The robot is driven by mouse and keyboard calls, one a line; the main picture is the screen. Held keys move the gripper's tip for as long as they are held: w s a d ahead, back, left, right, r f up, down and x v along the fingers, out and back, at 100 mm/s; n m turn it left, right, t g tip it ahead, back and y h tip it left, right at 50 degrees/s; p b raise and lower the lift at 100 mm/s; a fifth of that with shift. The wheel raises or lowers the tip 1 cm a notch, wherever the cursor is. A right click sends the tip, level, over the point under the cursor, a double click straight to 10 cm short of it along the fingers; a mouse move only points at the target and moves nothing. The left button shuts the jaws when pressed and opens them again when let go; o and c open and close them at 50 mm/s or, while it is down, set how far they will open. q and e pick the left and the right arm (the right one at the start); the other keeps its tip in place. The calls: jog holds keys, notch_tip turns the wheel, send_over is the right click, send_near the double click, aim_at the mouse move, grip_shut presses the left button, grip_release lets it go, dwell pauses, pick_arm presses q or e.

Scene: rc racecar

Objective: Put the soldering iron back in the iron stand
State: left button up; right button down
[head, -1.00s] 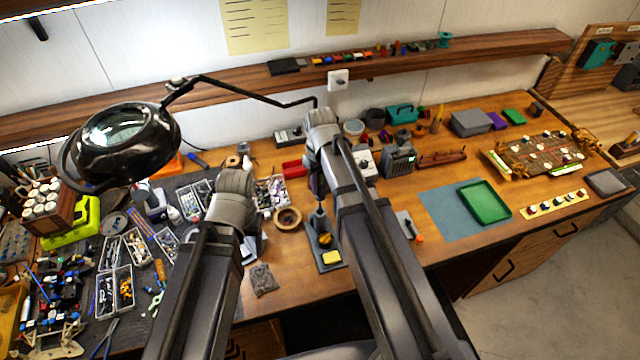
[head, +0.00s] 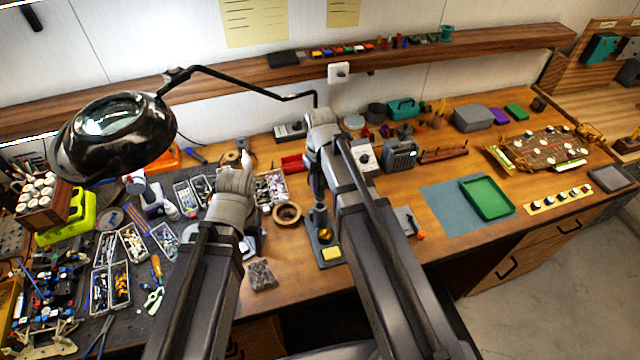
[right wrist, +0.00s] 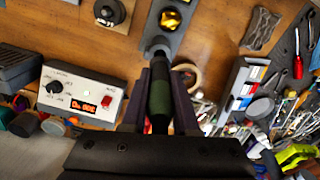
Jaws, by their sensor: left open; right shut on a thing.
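The soldering iron (right wrist: 158,95) has a green and black handle and is held between the fingers of my right gripper (right wrist: 160,76), seen in the right wrist view. Its front end points at the grey holder of the iron stand (right wrist: 157,46); I cannot tell whether the tip is inside it. The stand (head: 326,250) also shows in the head view, with a brass coil and a yellow sponge on its base. My right gripper (head: 317,188) is just above it there, partly hidden by my arm. My left gripper (head: 250,230) is mostly hidden behind my left forearm, over the bench.
The soldering station (right wrist: 82,95) with a lit display stands beside the right gripper. A round wooden dish (head: 288,214) is left of the stand, and a grey mesh pouch (head: 262,275) lies in front. The magnifier lamp (head: 115,130) overhangs the cluttered left side.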

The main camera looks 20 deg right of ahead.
aim_at(320, 193)
jog(key=shift+f+b, duration=2)
jog(key=shift+f, duration=0.1)
jog(key=c, duration=0.6)
grip_release()
jog(key=shift+o, duration=0.3)
jog(key=o, duration=0.3)
jog(key=shift+o, duration=0.2)
